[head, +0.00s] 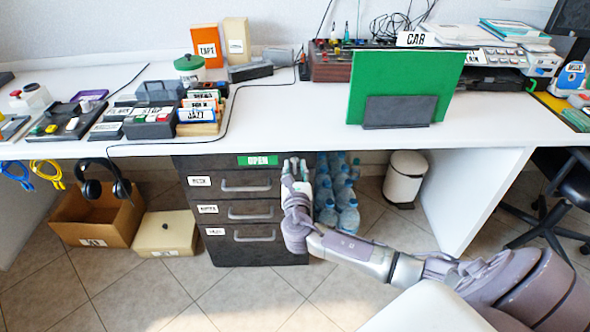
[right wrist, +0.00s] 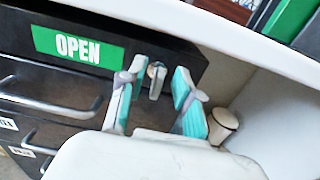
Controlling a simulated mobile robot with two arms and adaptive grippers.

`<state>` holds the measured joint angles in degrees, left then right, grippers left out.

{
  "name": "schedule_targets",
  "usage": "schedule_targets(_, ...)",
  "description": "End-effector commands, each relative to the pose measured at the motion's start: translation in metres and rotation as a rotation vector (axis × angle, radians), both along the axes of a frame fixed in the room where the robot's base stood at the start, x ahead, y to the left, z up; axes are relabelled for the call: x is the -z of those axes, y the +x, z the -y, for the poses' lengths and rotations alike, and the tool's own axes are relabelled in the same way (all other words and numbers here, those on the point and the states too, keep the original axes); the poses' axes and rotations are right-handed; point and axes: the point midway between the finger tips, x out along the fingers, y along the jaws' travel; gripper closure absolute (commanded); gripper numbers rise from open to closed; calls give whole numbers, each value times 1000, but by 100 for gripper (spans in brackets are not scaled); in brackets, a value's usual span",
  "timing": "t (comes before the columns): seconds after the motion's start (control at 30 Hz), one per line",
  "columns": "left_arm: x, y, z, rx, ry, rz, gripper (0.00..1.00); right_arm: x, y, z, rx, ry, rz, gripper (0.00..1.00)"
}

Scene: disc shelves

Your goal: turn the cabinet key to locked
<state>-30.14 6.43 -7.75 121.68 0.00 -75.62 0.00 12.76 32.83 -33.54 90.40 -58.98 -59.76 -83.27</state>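The dark drawer cabinet (head: 215,169) stands under the white desk, with several labelled drawers. A green sign (head: 257,160) on its top edge reads OPEN; the sign also shows large in the right wrist view (right wrist: 66,46). The key (right wrist: 156,79) is a small grey metal piece on the cabinet's front, right of the sign. My right gripper (head: 295,166) is at the cabinet's upper right front. In the right wrist view its teal-padded fingers (right wrist: 153,92) are spread on either side of the key, apart from it. My left gripper is not in view.
The white desk top (head: 290,110) overhangs just above the cabinet. Water bottles (head: 348,215) and a white bin (head: 405,178) stand right of the cabinet. A cardboard box (head: 95,217) and a cream box (head: 166,233) are on the floor at left. The tiled floor in front is clear.

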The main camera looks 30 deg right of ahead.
Motion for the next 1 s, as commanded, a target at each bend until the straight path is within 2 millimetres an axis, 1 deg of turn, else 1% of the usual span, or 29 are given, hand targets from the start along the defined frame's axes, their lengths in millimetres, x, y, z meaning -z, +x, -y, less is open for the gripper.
schedule_targets(0.1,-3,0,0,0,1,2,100,0,4,3,0,1,1,67)
schedule_targets(0.37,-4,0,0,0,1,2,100,0,5,3,0,1,0,67)
schedule_targets(0.4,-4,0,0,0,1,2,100,0,5,3,0,1,0,73)
schedule_targets(0.57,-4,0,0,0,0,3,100,0,5,3,0,1,0,100)
schedule_targets(1.0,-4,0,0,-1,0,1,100,0,4,4,0,29,18,100)
